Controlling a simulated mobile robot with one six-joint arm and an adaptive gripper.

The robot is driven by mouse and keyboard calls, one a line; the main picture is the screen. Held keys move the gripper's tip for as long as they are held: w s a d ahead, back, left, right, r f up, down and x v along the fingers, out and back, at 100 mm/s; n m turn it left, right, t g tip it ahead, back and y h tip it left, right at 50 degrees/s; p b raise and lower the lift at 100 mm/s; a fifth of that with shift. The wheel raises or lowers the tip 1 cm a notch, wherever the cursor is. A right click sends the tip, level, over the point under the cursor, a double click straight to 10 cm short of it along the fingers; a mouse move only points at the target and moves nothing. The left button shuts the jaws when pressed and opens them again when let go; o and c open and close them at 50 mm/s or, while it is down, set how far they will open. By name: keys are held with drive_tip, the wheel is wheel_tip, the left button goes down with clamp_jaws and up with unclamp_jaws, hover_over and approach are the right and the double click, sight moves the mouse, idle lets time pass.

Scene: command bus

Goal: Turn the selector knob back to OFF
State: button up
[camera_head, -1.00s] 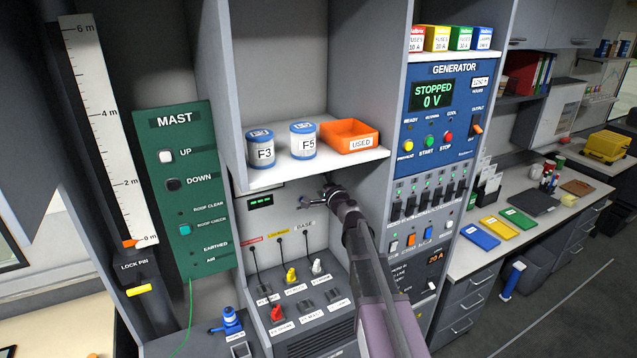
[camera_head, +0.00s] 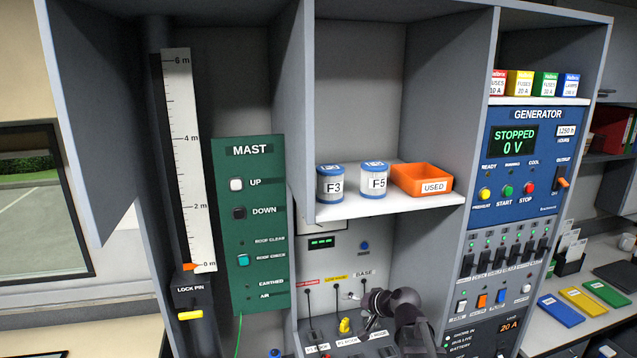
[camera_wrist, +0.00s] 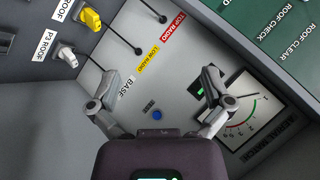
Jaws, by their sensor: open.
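My gripper (camera_head: 372,308) is in front of the lower back panel (camera_head: 325,270), below the white shelf. In the wrist view my gripper (camera_wrist: 162,80) has its fingers spread wide with nothing between the tips. A small blue round control (camera_head: 364,245) sits on that panel, right of a green display (camera_head: 321,242). In the wrist view the blue control (camera_wrist: 156,115) lies between the finger bases, apart from them, near a small unreadable label. No knob marked OFF can be made out, so I cannot tell which control is the selector.
A meter (camera_wrist: 238,120) is beside the right finger in the wrist view. Antenna leads run down by the TOP RADIO label (camera_wrist: 173,27). The shelf (camera_head: 400,208) overhangs, holding two canisters and an orange tray (camera_head: 422,180). The green MAST panel (camera_head: 250,225) stands left, the GENERATOR panel (camera_head: 520,160) right.

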drive_tip(key=s+d+f+n+g+h+b, duration=0.1)
drive_tip(key=s+d+f+g+h+b, duration=0.1)
drive_tip(key=s+f, duration=0.5)
drive_tip(key=s+d+f+n+g+h+b, duration=0.2)
drive_tip(key=s+d+f+g+h, duration=0.3)
drive_tip(key=s, duration=0.7)
wheel_tip(320, 180, down, 2)
drive_tip(key=shift+s+n+g+h+b, duration=0.3)
drive_tip(key=shift+s+g+b, duration=0.15)
drive_tip(key=shift+b, duration=0.2)
drive_tip(key=shift+w+a, duration=0.1)
